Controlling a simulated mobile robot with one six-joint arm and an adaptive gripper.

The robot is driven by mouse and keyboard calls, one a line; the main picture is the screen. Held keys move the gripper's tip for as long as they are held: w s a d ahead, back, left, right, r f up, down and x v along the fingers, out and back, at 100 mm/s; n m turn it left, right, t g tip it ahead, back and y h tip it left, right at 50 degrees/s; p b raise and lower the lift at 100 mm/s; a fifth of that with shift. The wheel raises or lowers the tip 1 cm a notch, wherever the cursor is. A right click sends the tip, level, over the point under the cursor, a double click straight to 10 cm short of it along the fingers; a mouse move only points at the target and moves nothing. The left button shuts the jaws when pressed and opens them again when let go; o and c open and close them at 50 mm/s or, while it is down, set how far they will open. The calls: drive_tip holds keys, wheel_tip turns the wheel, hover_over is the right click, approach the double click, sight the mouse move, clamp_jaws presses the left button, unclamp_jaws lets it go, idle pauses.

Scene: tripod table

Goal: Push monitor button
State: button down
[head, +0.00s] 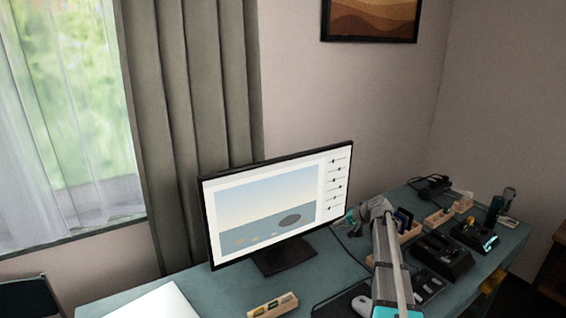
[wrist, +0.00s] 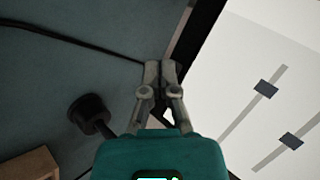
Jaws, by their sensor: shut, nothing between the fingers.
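The monitor (head: 268,205) stands on the teal table with its screen lit, showing a landscape picture and a column of sliders on the right. In the wrist view part of the lit screen (wrist: 270,95) and its dark bezel (wrist: 196,45) fill the right side. My gripper (wrist: 160,66) is shut and empty, with its fingertips close beside the bezel; I cannot tell whether they touch it. In the head view my arm reaches to the monitor's lower right corner, and the fingertips are hard to make out there. No button can be made out in either view.
A small wooden tray (head: 273,306) lies in front of the monitor. Black devices (head: 442,254) and wooden holders (head: 438,218) crowd the table right of my arm. A dark cable (wrist: 75,38) and a black round object (wrist: 88,113) show in the wrist view.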

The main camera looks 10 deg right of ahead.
drive_tip(key=shift+s, duration=0.15)
drive_tip(key=shift+s+d, duration=0.2)
drive_tip(key=shift+s, duration=0.2)
drive_tip(key=shift+s, duration=0.1)
idle(0.4)
drive_tip(key=shift+s+d, duration=0.35)
drive_tip(key=shift+s, duration=0.55)
drive_tip(key=shift+s+d, duration=0.35)
drive_tip(key=shift+s, duration=0.6)
drive_tip(key=shift+s+d, duration=0.35)
drive_tip(key=shift+s, duration=0.55)
